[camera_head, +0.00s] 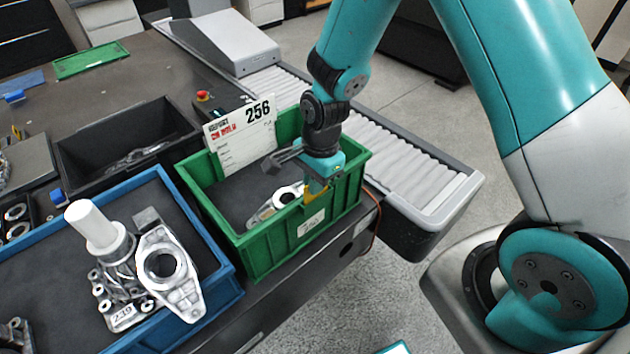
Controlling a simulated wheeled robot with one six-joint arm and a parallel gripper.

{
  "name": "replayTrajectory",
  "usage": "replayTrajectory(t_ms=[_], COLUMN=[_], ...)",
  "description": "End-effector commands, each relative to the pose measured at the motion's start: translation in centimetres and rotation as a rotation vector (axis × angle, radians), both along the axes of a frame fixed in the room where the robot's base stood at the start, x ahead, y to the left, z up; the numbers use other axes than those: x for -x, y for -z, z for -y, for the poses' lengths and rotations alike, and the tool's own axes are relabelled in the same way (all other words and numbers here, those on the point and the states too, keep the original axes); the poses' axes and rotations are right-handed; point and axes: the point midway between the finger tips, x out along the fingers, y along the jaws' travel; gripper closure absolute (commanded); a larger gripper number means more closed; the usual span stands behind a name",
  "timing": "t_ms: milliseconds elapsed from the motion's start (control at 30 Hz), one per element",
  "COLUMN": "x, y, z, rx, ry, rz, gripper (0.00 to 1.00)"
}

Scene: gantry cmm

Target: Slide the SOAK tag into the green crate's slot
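The green crate (262,246) stands near the table's right edge, with a metal part (277,202) inside and a small white label (311,223) on its front wall. A white card (241,136) with "256" and red print stands upright at the crate's back left. My gripper (312,186) points down over the crate's right side, near the front wall. A small yellow piece (317,194) shows at its tip; I cannot tell whether it is a tag or part of the gripper. I can read SOAK nowhere, and the slot is not clear to see.
A blue crate (222,296) with metal parts and a white cylinder (95,226) stands on the left. A black bin (68,172) is behind it. A roller conveyor (400,160) runs behind the green crate, with a red button (202,96) near it.

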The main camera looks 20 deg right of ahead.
Motion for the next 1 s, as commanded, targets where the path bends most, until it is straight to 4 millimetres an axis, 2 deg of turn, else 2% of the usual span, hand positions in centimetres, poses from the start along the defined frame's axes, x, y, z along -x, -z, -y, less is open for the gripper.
replayTrajectory(t_ms=[567, 933, 1000], x=[0.0, 0.0, 0.0], y=[1.2, 1.2, 1.2], z=[0.0, 0.0, 0.0], rx=[0.000, 0.000, 0.000], ry=[0.000, 0.000, 0.000], rz=[0.000, 0.000, 0.000], gripper=[1.00, 1.00, 0.82])
